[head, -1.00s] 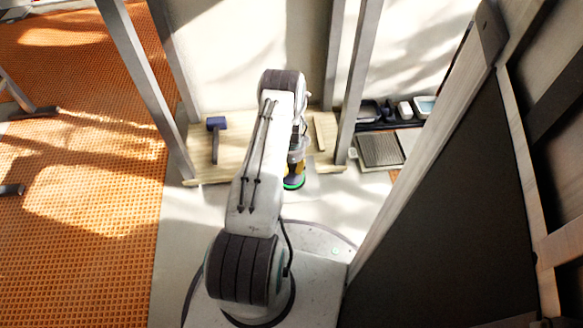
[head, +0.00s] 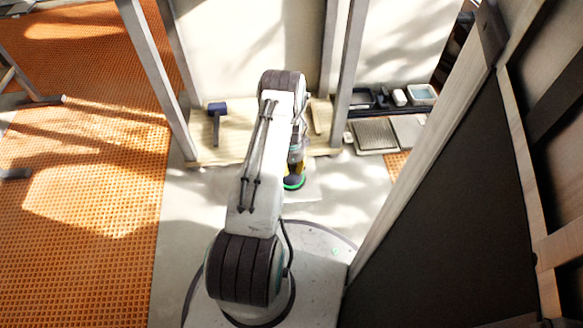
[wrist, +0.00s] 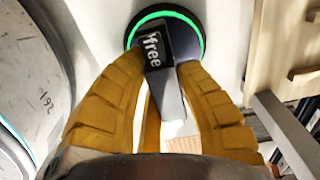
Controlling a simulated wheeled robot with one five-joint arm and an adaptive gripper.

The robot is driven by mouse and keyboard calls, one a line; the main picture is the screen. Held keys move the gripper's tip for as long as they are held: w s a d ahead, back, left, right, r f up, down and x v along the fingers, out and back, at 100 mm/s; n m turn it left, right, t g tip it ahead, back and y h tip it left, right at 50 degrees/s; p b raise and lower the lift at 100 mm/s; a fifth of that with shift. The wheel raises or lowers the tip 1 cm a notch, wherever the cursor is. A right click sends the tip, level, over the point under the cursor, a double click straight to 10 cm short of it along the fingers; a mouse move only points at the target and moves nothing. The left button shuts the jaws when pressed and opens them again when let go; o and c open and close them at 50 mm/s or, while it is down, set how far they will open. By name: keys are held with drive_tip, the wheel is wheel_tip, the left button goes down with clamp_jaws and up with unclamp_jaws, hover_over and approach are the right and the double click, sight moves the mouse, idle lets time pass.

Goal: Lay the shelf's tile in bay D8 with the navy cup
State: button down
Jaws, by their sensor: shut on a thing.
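My gripper (wrist: 160,72) has its yellow fingers shut on the handle of a dark suction cup (wrist: 184,22). The cup has a bright green ring round its disc and a label reading "free". In the head view my gripper (head: 297,170) hangs below my arm, with the cup (head: 293,184) at its end over pale floor. I cannot make out a tile on the cup. A ribbed grey tile (head: 375,135) and a plainer grey one (head: 408,129) lie at the back right. I cannot tell which bay is D8.
Small trays (head: 422,94) sit at the back right. A large dark panel (head: 440,210) stands close on the right. Orange grid flooring (head: 80,190) spreads left.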

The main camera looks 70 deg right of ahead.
drive_tip(key=shift+d+r, duration=0.1)
drive_tip(key=shift+r, duration=0.15)
drive_tip(key=shift+r+p, duration=2.45)
drive_tip(key=shift+r, duration=1.4)
drive_tip(key=shift+s, duration=0.15)
